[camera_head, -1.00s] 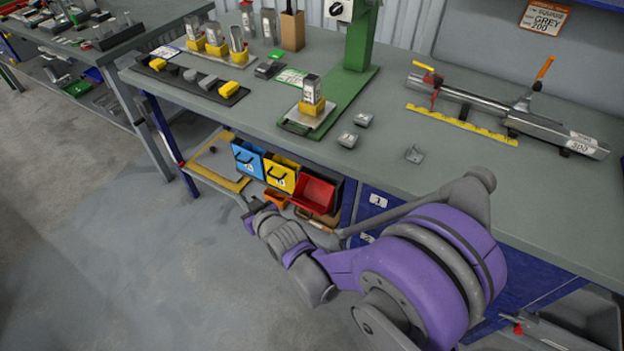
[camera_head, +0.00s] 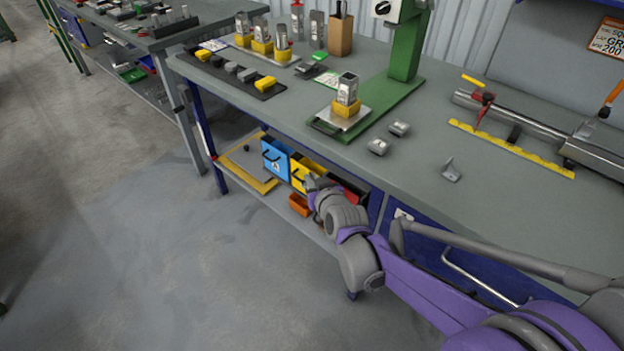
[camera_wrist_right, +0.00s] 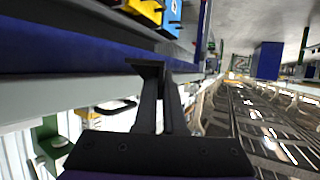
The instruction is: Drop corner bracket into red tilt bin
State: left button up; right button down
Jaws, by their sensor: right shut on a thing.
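A small grey angled piece that looks like the corner bracket (camera_head: 451,170) lies on the bench top in the head view. The red tilt bin (camera_head: 351,190) is under the bench top, right of the yellow bin, mostly hidden behind my right arm. My right gripper (camera_wrist_right: 160,72) is shut, with a dark angled piece at its tips; I cannot tell what it is. In the head view this gripper is low in front of the bins, largely hidden by its wrist. My left gripper is not in view.
A blue bin (camera_head: 275,158) and a yellow bin (camera_head: 303,174) hang beside the red one. An orange tray (camera_head: 299,204) is on the lower shelf. A green press (camera_head: 405,50) and a clamped tube (camera_head: 510,120) stand on the bench. The floor at left is clear.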

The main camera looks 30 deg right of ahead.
jog(key=shift+w+d+f+b, duration=0.3)
jog(key=shift+d+f+b, duration=0.35)
jog(key=shift+f, duration=1.35)
jog(key=shift+w+d+f+b, duration=0.4)
jog(key=shift+d+f, duration=0.4)
jog(key=shift+f, duration=1.2)
jog(key=shift+w+d+f+b, duration=0.2)
jog(key=shift+d+f+b, duration=0.45)
jog(key=shift+f, duration=1.35)
jog(key=c, duration=0.9)
grip_release()
jog(key=p+v, duration=0.2)
jog(key=v, duration=0.9)
jog(key=shift+p, duration=0.35)
